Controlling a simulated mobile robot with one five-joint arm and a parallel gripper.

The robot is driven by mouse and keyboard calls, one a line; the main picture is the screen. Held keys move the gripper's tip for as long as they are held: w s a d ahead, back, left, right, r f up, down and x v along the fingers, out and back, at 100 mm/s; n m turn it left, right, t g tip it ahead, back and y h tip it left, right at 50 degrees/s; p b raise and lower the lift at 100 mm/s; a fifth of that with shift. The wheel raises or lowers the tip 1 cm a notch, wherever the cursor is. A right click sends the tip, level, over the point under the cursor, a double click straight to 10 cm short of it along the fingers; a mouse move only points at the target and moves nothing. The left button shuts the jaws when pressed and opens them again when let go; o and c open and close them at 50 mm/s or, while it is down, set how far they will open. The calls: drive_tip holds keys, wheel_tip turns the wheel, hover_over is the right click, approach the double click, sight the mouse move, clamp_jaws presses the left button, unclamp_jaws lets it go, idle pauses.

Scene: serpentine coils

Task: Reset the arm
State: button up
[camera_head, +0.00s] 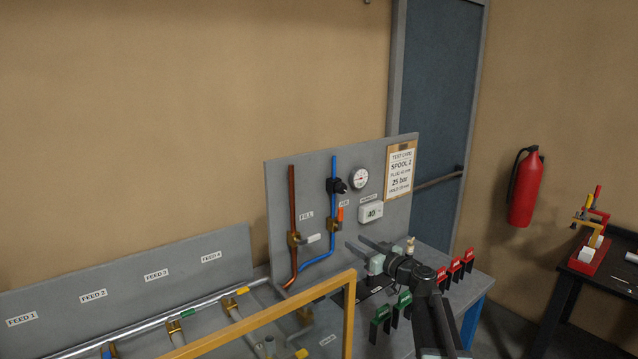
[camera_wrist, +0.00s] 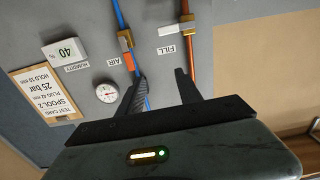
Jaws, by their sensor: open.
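My gripper (camera_head: 368,246) is open and empty in the head view, held above the test stand bench in front of its grey upright panel (camera_head: 330,170). In the wrist view my gripper (camera_wrist: 160,85) points at the panel, its two dark fingers spread apart with nothing between them. The wrist picture shows the panel upside down. Behind the fingers are the blue air pipe (camera_wrist: 120,15) and the copper-red fill pipe (camera_wrist: 191,50), each with a brass valve. I cannot tell how far the fingertips are from the panel.
A yellow frame bar (camera_head: 270,312) crosses the front. A gauge (camera_head: 359,179) and a humidity display (camera_head: 371,212) are on the panel. A red extinguisher (camera_head: 525,187) hangs on the right wall.

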drive_tip(key=s+a+f+g, duration=0.5)
drive_tip(key=s+f, duration=0.3)
drive_tip(key=s+d+f+m+g+h, duration=0.1)
drive_tip(key=s+f+g+h, duration=0.1)
drive_tip(key=s+f, duration=0.2)
drive_tip(key=s+d+f+m+g+h, duration=0.2)
drive_tip(key=s+f+h, duration=0.1)
drive_tip(key=s+f, duration=0.2)
drive_tip(key=s+d+f+m+g+h, duration=0.1)
drive_tip(key=s+f+g+h, duration=0.1)
drive_tip(key=s+f, duration=0.3)
drive_tip(key=shift+s+d+f+m+g+h, duration=0.1)
drive_tip(key=shift+s+m+g+h, duration=0.15)
drive_tip(key=shift+s, duration=0.5)
drive_tip(key=shift+s+d+f+m+g+h, duration=0.15)
drive_tip(key=shift+s+g, duration=0.2)
drive_tip(key=shift+s, duration=0.35)
drive_tip(key=s+d+f+m+g+h, duration=0.1)
drive_tip(key=s+d+m+g+h, duration=0.1)
drive_tip(key=s, duration=0.5)
drive_tip(key=shift+d+m+h, duration=0.4)
drive_tip(key=shift+d+h, duration=0.1)
drive_tip(key=shift+d, duration=0.75)
